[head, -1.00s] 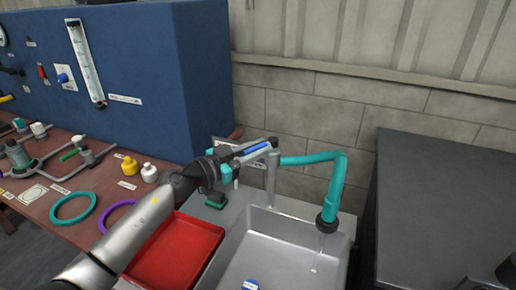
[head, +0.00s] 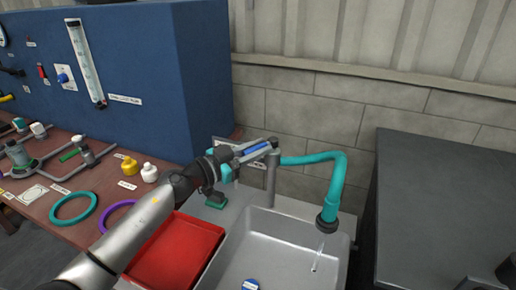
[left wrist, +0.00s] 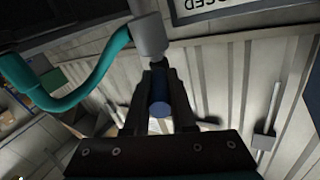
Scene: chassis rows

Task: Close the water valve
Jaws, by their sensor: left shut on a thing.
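The water valve's blue lever (head: 258,147) lies at the top of the grey tap post (head: 271,182) behind the sink. My left gripper (head: 255,149) is shut on the blue lever. In the left wrist view the blue lever (left wrist: 159,96) sits between the two dark fingers, its round end facing the camera. The teal spout hose (head: 334,185) arches right and ends in a dark nozzle (head: 327,225) over the sink (head: 290,255). A thin pale streak of water (head: 318,258) shows below the nozzle. My right gripper is not in view.
A red tray (head: 172,252) lies left of the sink. The brown bench (head: 105,180) holds a teal ring (head: 74,221), a purple ring and bottles. A blue cabinet (head: 160,75) stands behind. A dark grey counter (head: 440,210) is at right.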

